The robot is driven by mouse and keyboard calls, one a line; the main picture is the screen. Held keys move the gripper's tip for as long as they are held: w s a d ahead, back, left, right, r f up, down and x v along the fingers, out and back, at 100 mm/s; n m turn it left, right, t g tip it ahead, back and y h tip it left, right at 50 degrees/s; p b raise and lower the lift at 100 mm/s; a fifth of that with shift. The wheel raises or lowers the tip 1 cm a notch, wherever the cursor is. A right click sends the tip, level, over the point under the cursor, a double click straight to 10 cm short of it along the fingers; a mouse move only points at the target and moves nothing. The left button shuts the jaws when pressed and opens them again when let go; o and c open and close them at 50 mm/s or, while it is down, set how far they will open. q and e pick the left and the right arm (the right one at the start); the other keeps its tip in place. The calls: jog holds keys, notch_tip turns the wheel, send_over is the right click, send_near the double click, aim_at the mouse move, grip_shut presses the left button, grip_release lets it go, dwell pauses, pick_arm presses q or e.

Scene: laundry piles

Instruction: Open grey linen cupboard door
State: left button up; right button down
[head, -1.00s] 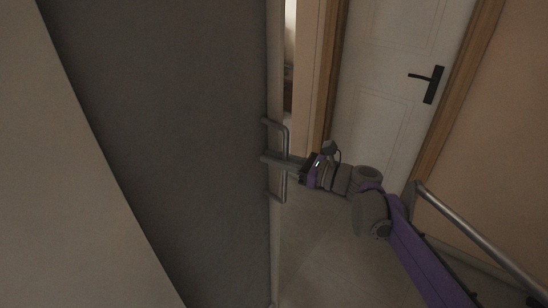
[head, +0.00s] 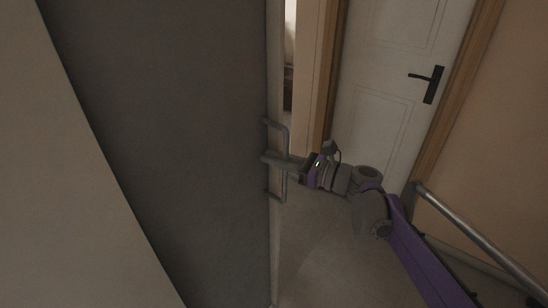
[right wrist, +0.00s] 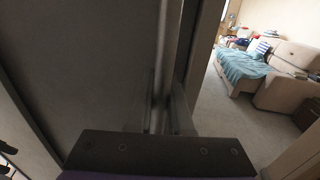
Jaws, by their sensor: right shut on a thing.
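The grey linen cupboard door (head: 165,120) fills the left of the head view and stands at a steep angle. Its upright bar handle (head: 285,140) is near the right edge of the door. My right gripper (head: 275,160) is shut on the handle at about mid-height. The right wrist view shows the door (right wrist: 90,60) on the left, with the handle (right wrist: 160,100) running upright between the fingers. How far the door stands from its frame is hidden. My left gripper is not in view.
A white door (head: 385,90) with a black lever handle (head: 430,84) stands behind my right arm. A grey rail (head: 475,240) runs along the right wall. The right wrist view shows a beige sofa (right wrist: 285,75) with a blue throw (right wrist: 245,66) beyond an opening. The floor (head: 320,260) is clear.

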aim_at(163, 227)
jog(key=s+a+p, duration=0.1)
jog(key=s+a, duration=0.4)
jog(key=s, duration=0.2)
jog(key=s+a+p, duration=0.1)
jog(key=s+a, duration=0.5)
jog(key=s, duration=0.2)
jog(key=s+a+p, duration=0.1)
jog(key=s+a, duration=0.4)
jog(key=s, duration=0.3)
jog(key=shift+s+a, duration=0.1)
jog(key=shift+a, duration=0.25)
jog(key=c, duration=1.1)
grip_release()
jog(key=v, duration=1)
jog(key=shift+d+p, duration=0.35)
jog(key=shift+s, duration=0.15)
